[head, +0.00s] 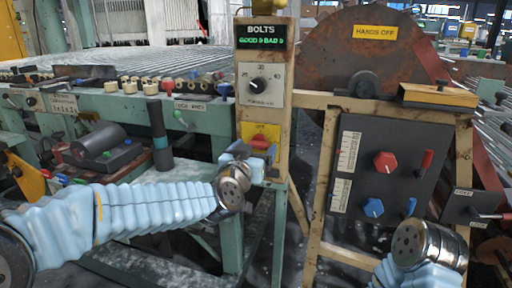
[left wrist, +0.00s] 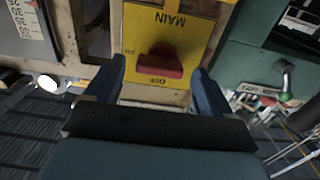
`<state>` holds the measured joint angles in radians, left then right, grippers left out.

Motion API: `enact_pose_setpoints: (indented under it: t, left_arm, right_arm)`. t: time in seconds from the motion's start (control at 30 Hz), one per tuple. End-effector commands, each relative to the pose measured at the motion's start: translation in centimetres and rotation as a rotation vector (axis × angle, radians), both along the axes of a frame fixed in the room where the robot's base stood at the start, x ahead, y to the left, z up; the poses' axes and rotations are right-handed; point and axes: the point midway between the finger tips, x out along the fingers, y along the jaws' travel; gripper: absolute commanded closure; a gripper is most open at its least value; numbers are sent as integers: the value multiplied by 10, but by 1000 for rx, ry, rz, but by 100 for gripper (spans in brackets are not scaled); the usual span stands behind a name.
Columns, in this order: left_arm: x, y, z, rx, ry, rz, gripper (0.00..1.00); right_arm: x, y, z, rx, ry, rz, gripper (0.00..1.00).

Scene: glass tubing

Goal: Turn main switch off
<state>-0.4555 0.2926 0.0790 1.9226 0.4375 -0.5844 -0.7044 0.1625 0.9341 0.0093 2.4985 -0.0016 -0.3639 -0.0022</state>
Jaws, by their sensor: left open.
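The main switch is a yellow plate (head: 249,130) with a red handle (head: 262,139) on the front of a tan post. In the left wrist view the yellow plate (left wrist: 195,25) reads MAIN and OFF, and its red handle (left wrist: 158,63) lies roughly crosswise. My left gripper (head: 257,160) is just below and in front of the switch. In the left wrist view its blue fingers (left wrist: 160,76) are open, one on each side of the handle, with gaps visible. My right wrist shows at the lower right of the head view, but its gripper does not show.
Above the switch are a dial panel (head: 261,85) and a BOLTS display (head: 262,36). A dark panel (head: 385,190) with red and blue knobs stands to the right. A green bench (head: 205,130) with rollers lies left. A rusty disc (head: 350,55) stands behind.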

Motion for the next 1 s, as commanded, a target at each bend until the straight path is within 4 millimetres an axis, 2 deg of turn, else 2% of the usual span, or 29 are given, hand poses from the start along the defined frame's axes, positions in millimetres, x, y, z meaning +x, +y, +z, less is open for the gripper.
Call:
enact_pose_setpoints:
  t: [0.13,0.43,0.8,1.0]
  left_arm:
    - [11,-4,0,-1,0,0,17]
    - [12,-4,0,-1,0,0,19]
    - [12,-4,0,-1,0,0,73]
    - [12,-4,-1,-14,5,0,73]
  right_arm:
    - [0,1,1,1,0,1,57]
    - [0,1,1,1,0,1,57]
    - [0,1,1,1,0,1,57]
    - [0,0,0,0,0,0,57]
